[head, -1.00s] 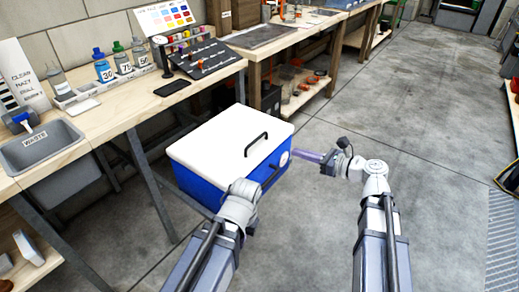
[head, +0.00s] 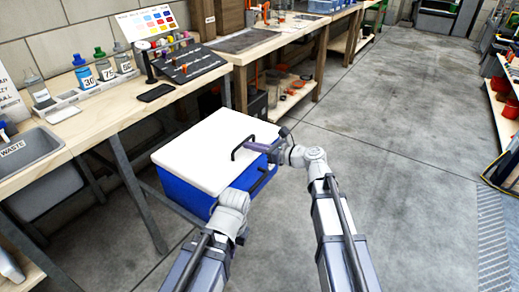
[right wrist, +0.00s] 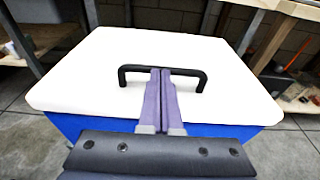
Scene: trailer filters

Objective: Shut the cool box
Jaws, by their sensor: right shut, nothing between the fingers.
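The cool box is a blue tub (head: 190,194) with a white lid (head: 205,150), standing on the floor by the workbench. The lid lies over the tub and I see no gap between them. A black handle (head: 235,148) stands on the lid's top. My right gripper (head: 252,147) is shut and empty, its purple fingers over the lid's front part. In the right wrist view the fingertips (right wrist: 165,72) overlap the middle of the handle (right wrist: 190,72); I cannot tell if they touch. My left arm shows in front of the box, but its gripper is hidden.
The workbench (head: 128,104) runs along the left, carrying bottles (head: 82,71), a phone-like black slab (head: 156,93) and a sink (head: 25,158). Its metal leg (head: 138,190) stands left of the box. The concrete floor (head: 400,140) to the right is clear.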

